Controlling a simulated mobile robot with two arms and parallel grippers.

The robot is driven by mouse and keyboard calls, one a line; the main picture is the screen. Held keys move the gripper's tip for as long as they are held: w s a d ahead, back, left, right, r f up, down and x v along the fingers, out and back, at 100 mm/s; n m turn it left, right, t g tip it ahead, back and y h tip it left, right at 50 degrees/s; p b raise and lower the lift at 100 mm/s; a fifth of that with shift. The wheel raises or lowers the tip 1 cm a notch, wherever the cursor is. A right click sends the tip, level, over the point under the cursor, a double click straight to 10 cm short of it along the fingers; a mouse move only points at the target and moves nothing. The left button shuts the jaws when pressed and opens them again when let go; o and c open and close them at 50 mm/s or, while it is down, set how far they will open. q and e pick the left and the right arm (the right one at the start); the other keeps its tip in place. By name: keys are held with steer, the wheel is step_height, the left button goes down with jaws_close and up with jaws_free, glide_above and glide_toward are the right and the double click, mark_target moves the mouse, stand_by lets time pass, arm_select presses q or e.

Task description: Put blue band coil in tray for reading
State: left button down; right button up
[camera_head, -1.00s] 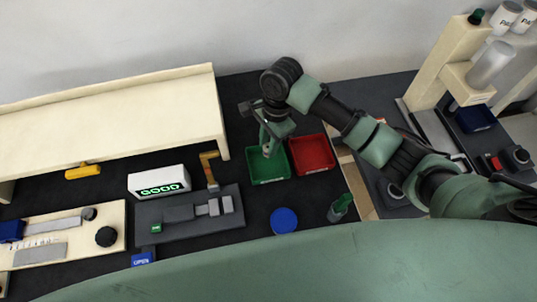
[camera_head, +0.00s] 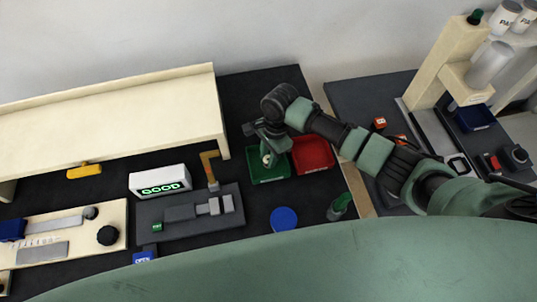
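My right gripper (camera_head: 268,160) points down into the green tray (camera_head: 271,180), beside the red tray (camera_head: 313,153). A small pale thing shows at its fingertips, but it is too small to tell whether it is the coil. I cannot make out a blue band or whether the fingers are closed. The white display (camera_head: 159,182) reads GOOD in green. It stands behind a grey fixture (camera_head: 225,226) with metal jaws and a small green block. My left gripper is not in view.
A blue disc (camera_head: 284,218) lies in front of the trays, with a green-topped container (camera_head: 339,206) to its right. A cream shelf (camera_head: 110,110) stands at the back left. A caliper board (camera_head: 75,250) is at the left. Orange-red pieces (camera_head: 380,122) lie right of my forearm.

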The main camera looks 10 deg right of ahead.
steer(key=o, duration=0.4)
steer(key=shift+c, duration=0.2)
steer(key=shift+r, duration=0.1)
step_height(320, 180, up, 12)
steer(key=d+b, duration=0.1)
steer(key=shift+w+d, duration=0.3)
steer(key=shift+w, duration=0.05)
